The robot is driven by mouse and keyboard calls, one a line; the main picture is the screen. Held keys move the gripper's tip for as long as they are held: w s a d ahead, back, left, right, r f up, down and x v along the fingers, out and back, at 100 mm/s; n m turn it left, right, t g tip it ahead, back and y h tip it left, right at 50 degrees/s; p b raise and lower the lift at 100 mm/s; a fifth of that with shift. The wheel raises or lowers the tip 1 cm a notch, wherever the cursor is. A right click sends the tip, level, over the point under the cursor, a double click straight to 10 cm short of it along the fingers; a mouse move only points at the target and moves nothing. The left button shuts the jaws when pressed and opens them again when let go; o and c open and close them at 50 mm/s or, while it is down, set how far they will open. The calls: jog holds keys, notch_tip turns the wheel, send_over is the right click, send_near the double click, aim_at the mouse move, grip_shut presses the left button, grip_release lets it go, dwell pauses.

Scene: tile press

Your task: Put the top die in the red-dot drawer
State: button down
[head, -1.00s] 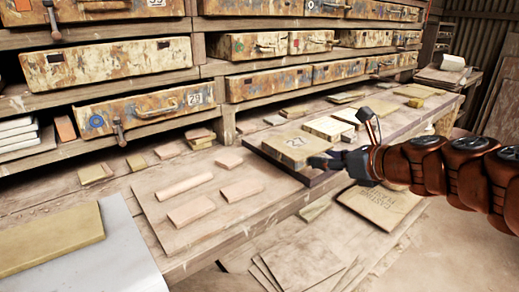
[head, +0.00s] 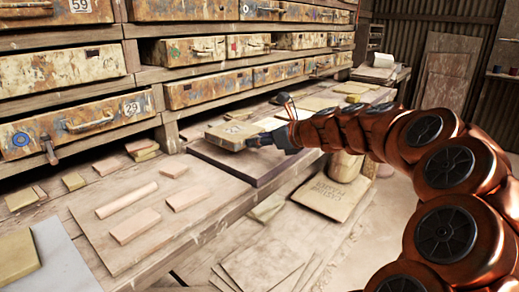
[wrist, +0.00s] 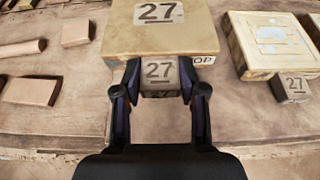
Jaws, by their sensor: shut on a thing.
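The top die (wrist: 185,35) is a flat tan block marked 27, with part of a TOP label showing in the wrist view. It also shows in the head view (head: 232,134), where it seems raised a little above the dark-edged board. My gripper (wrist: 160,80) is shut on the small 27-marked tab at its near side; in the head view my gripper (head: 262,140) is at the die's right end. The red-dot drawer (head: 255,48) is a small worn drawer in the upper shelf row, beyond the die. I cannot tell how far it is open.
A second die (wrist: 268,45) with its own 27 tab lies to the right in the wrist view. A blue-dot drawer (head: 75,122) is nearby.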

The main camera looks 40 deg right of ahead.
aim_at(260, 156)
jog(key=w+d, duration=0.1)
jog(key=w, duration=0.1)
jog(key=shift+w+d+f, duration=0.1)
jog(key=shift+w+d, duration=0.25)
jog(key=shift+d, duration=0.05)
jog(key=shift+f+b, duration=0.75)
jog(key=shift+f, duration=1.05)
jog(key=c, duration=0.7)
grip_release()
jog(key=shift+f, duration=0.1)
jog(key=shift+o, duration=0.2)
jog(key=shift+s+d+r, duration=0.15)
jog(key=shift+s+r, duration=0.1)
jog(key=shift+s, duration=0.05)
jog(key=p+v, duration=0.1)
jog(key=v, duration=1)
jog(key=shift+p, duration=0.3)
jog(key=shift+s, duration=0.15)
